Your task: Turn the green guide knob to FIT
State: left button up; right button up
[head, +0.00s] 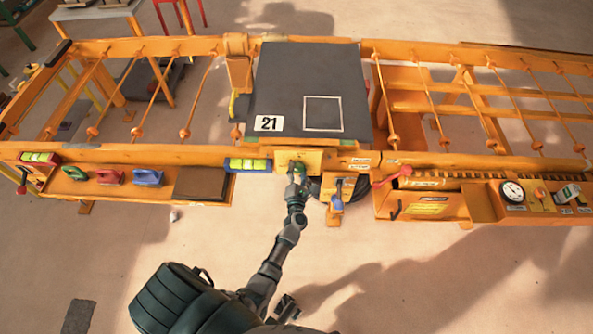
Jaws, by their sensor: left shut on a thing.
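The green guide knob (297,167) sits on a yellow plate (312,158) on the front rail of the orange machine, just below the dark plate marked 21. My left gripper (297,178) reaches up from below and is shut on the green knob, covering much of it. The knob's pointer and any FIT label are too small or hidden to read. My right gripper does not show.
The dark plate (300,85) has a white outlined square. Right of the knob are a blue-handled part (337,198) and a red lever (392,177). A blue-framed level (248,165) lies to the left. A gauge (513,192) is far right.

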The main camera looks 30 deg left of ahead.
pick_arm(q)
jog(key=m+p, duration=0.1)
jog(key=m, duration=0.3)
jog(key=m+p, duration=0.1)
jog(key=m, duration=0.3)
jog(key=shift+d+f+p, duration=0.15)
jog(key=shift+d+p, duration=0.05)
jog(key=shift+p, duration=0.2)
jog(key=shift+s+f+m+p, duration=0.15)
jog(key=shift+m+p, duration=0.25)
jog(key=shift+m, duration=1)
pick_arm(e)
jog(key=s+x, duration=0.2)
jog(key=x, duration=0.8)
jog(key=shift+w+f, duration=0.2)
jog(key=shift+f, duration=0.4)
pick_arm(q)
jog(key=shift+f, duration=0.1)
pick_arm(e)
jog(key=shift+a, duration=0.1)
pick_arm(q)
jog(key=o, duration=1.2)
jog(key=shift+c, duration=0.2)
jog(key=shift+r, duration=0.2)
jog(key=shift+d, duration=0.1)
jog(key=v, duration=1.1)
jog(key=shift+s, duration=0.35)
jog(key=shift+d, duration=0.1)
